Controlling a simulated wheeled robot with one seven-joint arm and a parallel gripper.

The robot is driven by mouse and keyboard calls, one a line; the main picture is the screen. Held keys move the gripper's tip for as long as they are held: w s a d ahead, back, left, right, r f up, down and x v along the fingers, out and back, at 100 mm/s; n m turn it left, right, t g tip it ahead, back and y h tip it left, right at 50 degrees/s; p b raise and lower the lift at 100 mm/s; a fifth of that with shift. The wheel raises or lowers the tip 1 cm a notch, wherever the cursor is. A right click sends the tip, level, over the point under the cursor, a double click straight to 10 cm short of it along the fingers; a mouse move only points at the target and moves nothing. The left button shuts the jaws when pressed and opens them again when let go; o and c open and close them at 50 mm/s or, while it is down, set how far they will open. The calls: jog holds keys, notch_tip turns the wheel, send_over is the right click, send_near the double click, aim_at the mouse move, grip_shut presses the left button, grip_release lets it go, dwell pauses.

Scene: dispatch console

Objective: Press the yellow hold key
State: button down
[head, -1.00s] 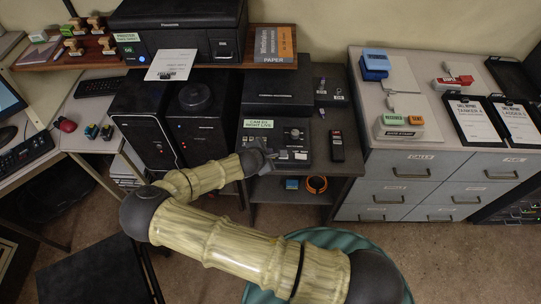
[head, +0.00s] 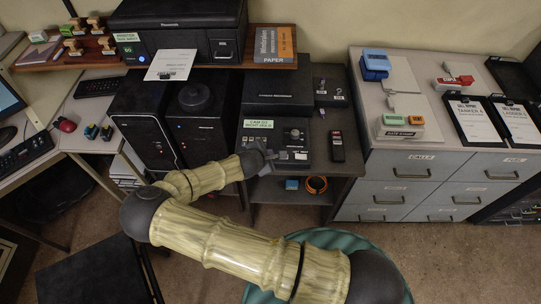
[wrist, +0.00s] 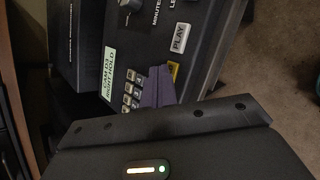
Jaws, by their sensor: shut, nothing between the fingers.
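The black console unit (head: 318,135) with a knob and several keys sits on the dark shelf; its label (wrist: 109,72) reads "CAM 03 NIGHT HOLD". The yellow key (wrist: 174,70) shows in the wrist view just below the white PLAY key (wrist: 180,38), partly hidden by my finger. My gripper (wrist: 160,84) is shut and empty, its fingertips right beside the yellow key in the picture; I cannot tell whether they touch it. In the head view my gripper (head: 270,154) is at the console's front left part, and I cannot make out the yellow key there.
Small grey number keys (wrist: 131,89) lie left of my fingers in the wrist view. A black handset (head: 337,146) lies right of the console. Black computer towers (head: 147,115) stand to the left, and a grey drawer cabinet (head: 430,165) stands to the right.

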jog(key=shift+r+p, duration=0.4)
jog(key=shift+r, duration=0.3)
jog(key=shift+r+p, duration=1.95)
jog(key=shift+r, duration=0.55)
notch_tip(320, 180, up, 8)
jog(key=p, duration=0.6)
jog(key=shift+d, duration=0.1)
